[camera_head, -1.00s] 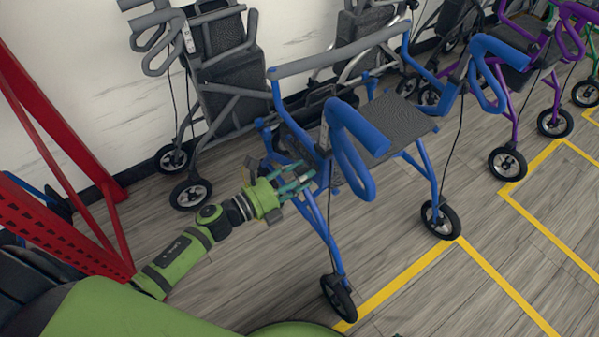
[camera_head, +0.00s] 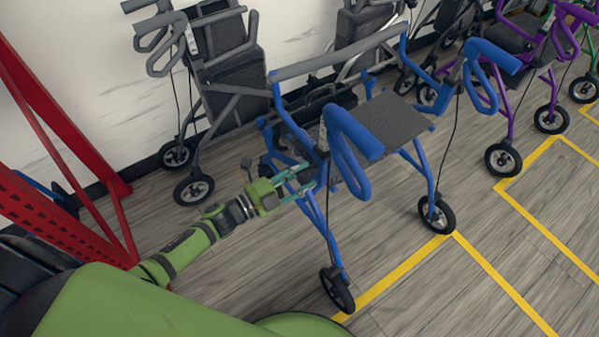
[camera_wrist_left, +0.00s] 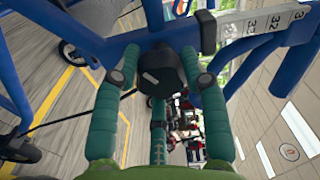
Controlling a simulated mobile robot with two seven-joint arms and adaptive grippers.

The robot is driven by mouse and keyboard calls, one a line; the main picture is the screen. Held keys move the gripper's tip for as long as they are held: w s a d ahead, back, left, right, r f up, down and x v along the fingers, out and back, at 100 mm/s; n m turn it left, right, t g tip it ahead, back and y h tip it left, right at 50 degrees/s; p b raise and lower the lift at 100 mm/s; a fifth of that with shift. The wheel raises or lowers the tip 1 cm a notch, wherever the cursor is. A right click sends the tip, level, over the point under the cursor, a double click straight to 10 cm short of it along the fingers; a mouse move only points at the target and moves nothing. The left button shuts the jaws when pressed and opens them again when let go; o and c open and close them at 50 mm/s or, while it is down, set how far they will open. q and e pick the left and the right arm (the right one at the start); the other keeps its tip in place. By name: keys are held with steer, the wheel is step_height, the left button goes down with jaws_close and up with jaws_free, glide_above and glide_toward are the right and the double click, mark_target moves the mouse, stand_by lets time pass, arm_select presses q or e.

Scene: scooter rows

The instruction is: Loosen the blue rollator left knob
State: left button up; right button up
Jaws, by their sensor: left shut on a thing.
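The blue rollator (camera_head: 362,135) stands upright in front of me with a dark seat. Its left knob (camera_wrist_left: 160,73) is a black lobed knob on the blue frame, in the middle of the left wrist view. My left gripper (camera_head: 310,175) reaches the near-left upright of the rollator. In the left wrist view its teal fingers (camera_wrist_left: 160,58) lie on both sides of the knob, shut on it. My right gripper is not in view.
A grey rollator (camera_head: 228,75) stands behind on the left by the white wall. A purple rollator (camera_head: 508,100) stands to the right. A red frame (camera_head: 75,150) rises at the left. Yellow lines (camera_head: 500,287) mark the open wooden floor at the right.

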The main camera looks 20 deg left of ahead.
arm_select(q)
steer(key=n, duration=0.1)
steer(key=n+p, duration=0.1)
steer(key=n, duration=0.2)
steer(key=shift+w+a+r+n, duration=0.2)
steer(key=shift+w+a+n, duration=0.05)
steer(key=shift+n, duration=0.05)
steer(key=n+p, duration=0.1)
steer(key=n, duration=0.1)
steer(key=shift+f+n, duration=0.1)
steer(key=shift+n, duration=0.8)
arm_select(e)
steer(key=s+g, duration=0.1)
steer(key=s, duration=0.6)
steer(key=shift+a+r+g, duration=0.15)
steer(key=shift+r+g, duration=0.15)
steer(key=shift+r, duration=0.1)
arm_select(q)
steer(key=shift+f, duration=0.1)
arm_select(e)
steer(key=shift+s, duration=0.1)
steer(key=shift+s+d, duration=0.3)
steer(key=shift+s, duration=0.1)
arm_select(q)
steer(key=o, duration=1.1)
steer(key=shift+f, duration=0.15)
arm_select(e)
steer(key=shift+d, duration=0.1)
arm_select(q)
steer(key=shift+s+d, duration=0.1)
